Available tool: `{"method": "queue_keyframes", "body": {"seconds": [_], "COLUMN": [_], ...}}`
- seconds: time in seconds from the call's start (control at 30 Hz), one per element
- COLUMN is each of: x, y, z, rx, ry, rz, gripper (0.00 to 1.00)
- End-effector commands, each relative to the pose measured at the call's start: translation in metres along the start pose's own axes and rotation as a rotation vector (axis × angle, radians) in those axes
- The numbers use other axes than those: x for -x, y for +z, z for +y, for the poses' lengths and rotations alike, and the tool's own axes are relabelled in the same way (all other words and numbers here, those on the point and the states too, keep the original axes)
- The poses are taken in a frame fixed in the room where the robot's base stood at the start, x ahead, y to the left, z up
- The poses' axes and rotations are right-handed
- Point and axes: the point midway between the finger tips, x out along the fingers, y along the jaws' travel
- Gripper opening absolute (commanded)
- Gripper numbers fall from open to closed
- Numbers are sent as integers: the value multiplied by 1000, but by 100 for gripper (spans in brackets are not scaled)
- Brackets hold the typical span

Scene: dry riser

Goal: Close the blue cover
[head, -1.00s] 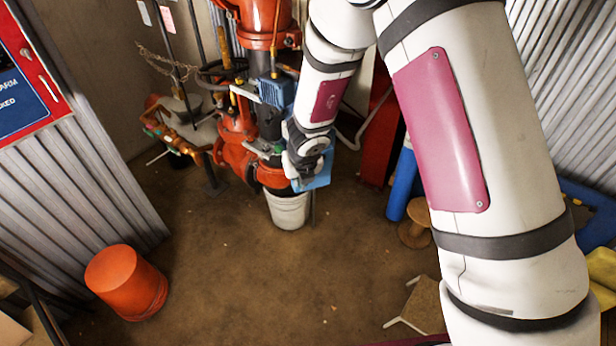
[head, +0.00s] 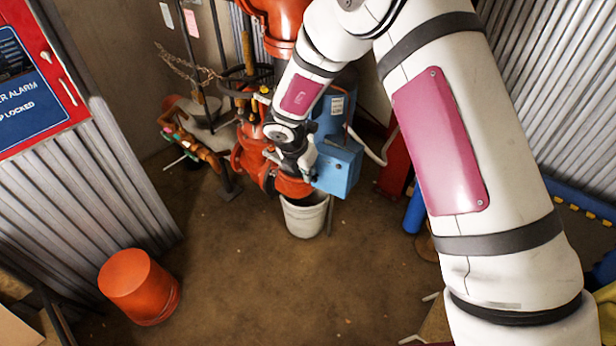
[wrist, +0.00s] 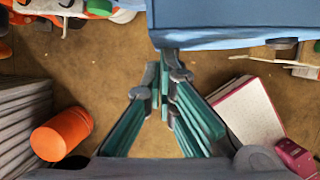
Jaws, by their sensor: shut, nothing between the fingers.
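A blue box-like part (head: 338,170) shows in the head view low on the red pipework, just right of my gripper. A duller blue part with a small label (head: 336,112) rises behind it. I cannot tell which face is the cover or how far it stands open. In the wrist view a blue panel (wrist: 240,18) fills the top right. My gripper (wrist: 165,60) is shut and empty, its tips close to the panel's lower edge; contact cannot be told. In the head view my gripper (head: 306,164) is small and partly hidden by its own wrist.
A white bucket (head: 304,215) stands under the pipework. An orange bucket (head: 138,287) stands at the lower left, near a corrugated wall with a red alarm cabinet (head: 45,75). Red pipes and a valve wheel (head: 247,80) crowd the left. The middle floor is clear.

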Motion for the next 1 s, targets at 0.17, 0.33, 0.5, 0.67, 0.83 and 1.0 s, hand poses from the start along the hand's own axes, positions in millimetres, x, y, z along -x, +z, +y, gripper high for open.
{"method": "queue_keyframes", "body": {"seconds": [0.17,0.33,0.5,0.67,0.83,1.0], "x": [-5,-6,-6,-6,-6,-6], "y": [10,14,16,16,16,16], "z": [7,10,10,10,10,10], "rx": [-80,-121,-138,-140,-139,-139], "ry": [-30,-47,-55,-56,-55,-55], "rz": [-1,-1,-1,-1,-1,-1], "gripper": [0,0,0,0,0,0]}}
